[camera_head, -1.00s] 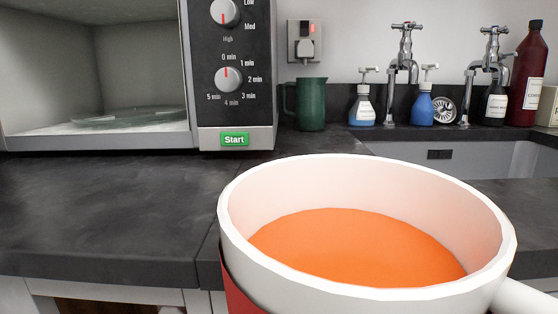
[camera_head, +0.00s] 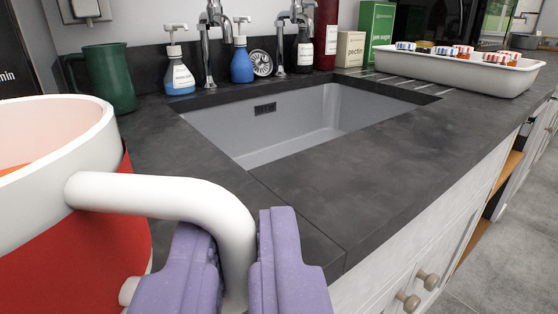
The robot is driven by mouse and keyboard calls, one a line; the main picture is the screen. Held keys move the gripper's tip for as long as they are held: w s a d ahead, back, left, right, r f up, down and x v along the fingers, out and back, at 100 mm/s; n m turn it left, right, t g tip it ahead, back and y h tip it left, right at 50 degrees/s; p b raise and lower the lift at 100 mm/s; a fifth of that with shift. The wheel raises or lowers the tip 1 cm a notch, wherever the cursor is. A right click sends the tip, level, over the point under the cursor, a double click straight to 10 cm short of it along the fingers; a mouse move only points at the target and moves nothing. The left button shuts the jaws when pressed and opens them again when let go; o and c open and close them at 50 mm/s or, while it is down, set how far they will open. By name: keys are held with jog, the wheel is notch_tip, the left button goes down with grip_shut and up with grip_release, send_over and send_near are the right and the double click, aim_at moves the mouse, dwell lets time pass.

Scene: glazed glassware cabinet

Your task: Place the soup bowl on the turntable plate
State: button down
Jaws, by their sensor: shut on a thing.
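The soup bowl (camera_head: 85,240) is a large white-rimmed, red-sided bowl with a thick white side handle, at the left of the view and partly cut off by the frame. A sliver of orange soup shows inside it. My gripper (camera_head: 248,240) has two purple fingers, one on each side of the handle, and is shut on it. The bowl looks upright, held near the counter's front edge. The turntable plate is out of view now. Only a dark edge of the microwave (camera_head: 12,60) shows at the far left.
A grey sink (camera_head: 300,120) is set in the dark counter (camera_head: 400,140). Behind it stand a green mug (camera_head: 108,75), taps, soap bottles (camera_head: 242,62) and a red bottle (camera_head: 326,35). A white tray (camera_head: 450,70) with small jars is at the right. Cabinet knobs (camera_head: 408,300) stick out below.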

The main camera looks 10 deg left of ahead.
jog(key=d+b+x, duration=0.1)
jog(key=b+x, duration=0.1)
jog(key=x, duration=0.2)
jog(key=b+x, duration=0.3)
jog(key=x, duration=0.1)
jog(key=w+d+f+b+x, duration=0.1)
jog(key=b+x, duration=0.1)
jog(key=x, duration=0.2)
jog(key=shift+s+d+f, duration=0.1)
jog(key=shift+d, duration=0.2)
notch_tip(320, 180, down, 4)
jog(key=shift+r+b, duration=0.15)
jog(key=shift+b, duration=0.95)
jog(key=shift+r, duration=0.15)
jog(key=c, duration=1.2)
grip_release()
jog(key=shift+o, duration=0.2)
